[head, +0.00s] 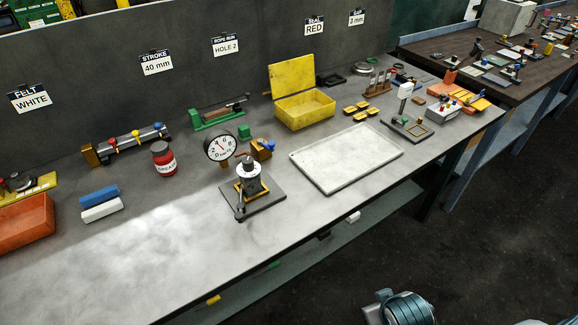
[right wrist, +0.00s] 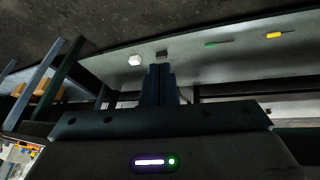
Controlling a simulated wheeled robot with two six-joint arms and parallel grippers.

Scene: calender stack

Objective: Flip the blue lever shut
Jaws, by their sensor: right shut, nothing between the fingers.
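A long dark fixture (head: 125,143) stands at the back left of the bench in the head view. It carries a red, a yellow and a blue lever; the blue lever (head: 158,127) is at its right end. Its handle is small, and I cannot tell whether it is open or shut. Another small blue part (head: 268,146) sits on an orange-brown block beside the dial. My right gripper (right wrist: 160,68) is shut and empty in the right wrist view, away from the blue lever, with the shelf under the bench behind it. My left gripper is not in view.
A red jar (head: 163,160), a dial gauge (head: 221,146) and a small press on a dark plate (head: 265,200) stand near the fixture. A pale tray (head: 346,158) and yellow box (head: 305,110) are farther right.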

